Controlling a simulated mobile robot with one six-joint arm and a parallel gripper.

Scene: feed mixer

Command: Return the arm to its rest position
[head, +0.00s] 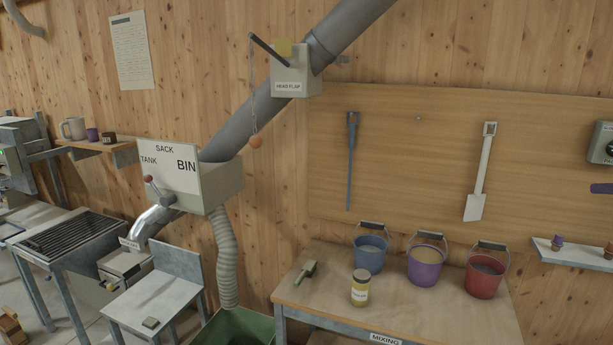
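My gripper is not in this head view, and no part of my arm can be made out for sure. Whether it is open or shut, and where it is, is hidden from me. A dark purple shape (601,188) is cut off at the right edge; I cannot tell what it is.
The mixing table (330,303) holds a jar (361,288), a scoop (306,271), and blue (370,254), purple (424,268) and red (486,274) buckets. A selector box (222,186) and hose (226,258) stand left above a green bin (236,327). A small shelf (572,254) is right.

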